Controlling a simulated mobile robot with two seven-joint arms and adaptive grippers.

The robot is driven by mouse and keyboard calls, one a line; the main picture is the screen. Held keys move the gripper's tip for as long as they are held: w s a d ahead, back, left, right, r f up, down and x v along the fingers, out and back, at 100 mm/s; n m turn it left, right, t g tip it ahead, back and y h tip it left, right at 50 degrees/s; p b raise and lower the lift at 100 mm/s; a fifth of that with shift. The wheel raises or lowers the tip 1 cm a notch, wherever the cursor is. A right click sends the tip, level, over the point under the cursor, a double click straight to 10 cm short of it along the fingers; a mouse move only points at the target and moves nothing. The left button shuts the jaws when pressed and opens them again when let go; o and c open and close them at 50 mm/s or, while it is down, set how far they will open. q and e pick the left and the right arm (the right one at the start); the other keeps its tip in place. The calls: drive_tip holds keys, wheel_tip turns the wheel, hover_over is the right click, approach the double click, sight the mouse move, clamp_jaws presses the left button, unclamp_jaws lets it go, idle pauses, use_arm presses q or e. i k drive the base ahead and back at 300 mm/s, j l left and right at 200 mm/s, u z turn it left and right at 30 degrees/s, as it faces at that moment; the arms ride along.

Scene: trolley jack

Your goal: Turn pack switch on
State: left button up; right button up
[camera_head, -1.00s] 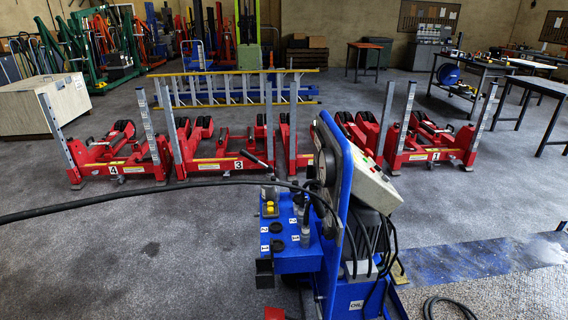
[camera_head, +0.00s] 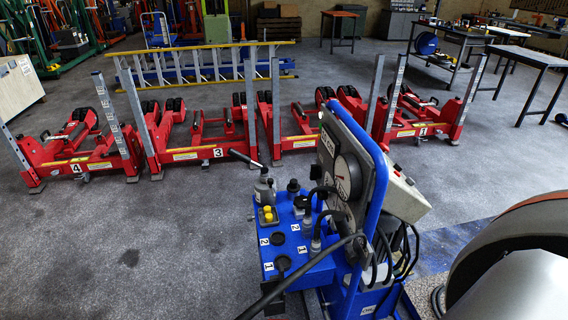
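The blue power pack (camera_head: 300,245) stands in the lower centre, with a gauge panel (camera_head: 345,175) on its upright and numbered ports on its top deck. A pale grey control box (camera_head: 402,200) is fixed behind the panel on the right side. Small knobs or buttons show along its upper edge, but they are too small to tell which is the switch or how it is set. A large rounded grey and dark link of my arm (camera_head: 515,275) fills the lower right corner, apart from the box in the picture. Neither gripper is in view.
Red numbered jacks (camera_head: 200,155) stand in a row behind the pack. A yellow ladder (camera_head: 205,65) lies behind them. A black hose (camera_head: 275,300) runs off the bottom edge from the pack. Dark tables (camera_head: 540,62) stand at the back right. The floor at left is clear.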

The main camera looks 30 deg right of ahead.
sight(315, 169)
drive_tip(key=i+j+z, duration=0.1)
drive_tip(key=z, duration=0.3)
drive_tip(key=i+j+z, duration=0.15)
drive_tip(key=z, duration=0.3)
drive_tip(key=i+j+z, duration=0.25)
drive_tip(key=z, duration=0.15)
